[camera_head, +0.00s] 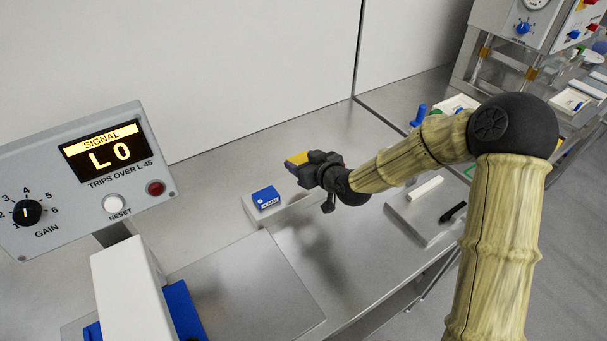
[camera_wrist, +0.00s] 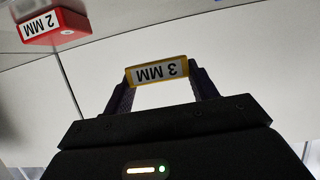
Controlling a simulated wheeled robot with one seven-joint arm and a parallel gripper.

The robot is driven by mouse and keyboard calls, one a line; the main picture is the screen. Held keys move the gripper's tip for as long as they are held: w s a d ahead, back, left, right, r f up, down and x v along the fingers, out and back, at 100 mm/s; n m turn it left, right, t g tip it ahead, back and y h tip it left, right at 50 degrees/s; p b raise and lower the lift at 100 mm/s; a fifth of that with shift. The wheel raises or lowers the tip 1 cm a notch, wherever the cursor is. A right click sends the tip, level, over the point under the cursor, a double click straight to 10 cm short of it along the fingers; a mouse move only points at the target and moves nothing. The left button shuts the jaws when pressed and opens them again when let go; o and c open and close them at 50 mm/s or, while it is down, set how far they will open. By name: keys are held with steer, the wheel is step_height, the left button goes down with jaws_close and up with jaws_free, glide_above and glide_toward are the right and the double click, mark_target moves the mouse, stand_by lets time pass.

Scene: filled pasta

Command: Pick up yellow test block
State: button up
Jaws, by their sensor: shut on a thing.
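The yellow test block (camera_wrist: 157,71) shows in the wrist view between my two fingertips, with a white label reading "3 MM" upside down. In the head view the yellow block (camera_head: 297,158) sticks out at the tip of my gripper (camera_head: 312,166). My gripper, also in the wrist view (camera_wrist: 160,84), is shut on the yellow block. In the head view it appears raised above the bench, behind and right of a blue block (camera_head: 266,198). My gripper's body hides part of the yellow block there.
The blue block sits on a pale strip (camera_head: 285,208). A red "2 MM" block (camera_wrist: 53,27) shows in the wrist view. A grey panel (camera_head: 85,180) reading "L0" stands left, above a white housing (camera_head: 130,285). A metal plate (camera_head: 245,290) lies in front. A tray (camera_head: 425,215) is right.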

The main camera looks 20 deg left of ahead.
steer(key=shift+r, duration=1.4)
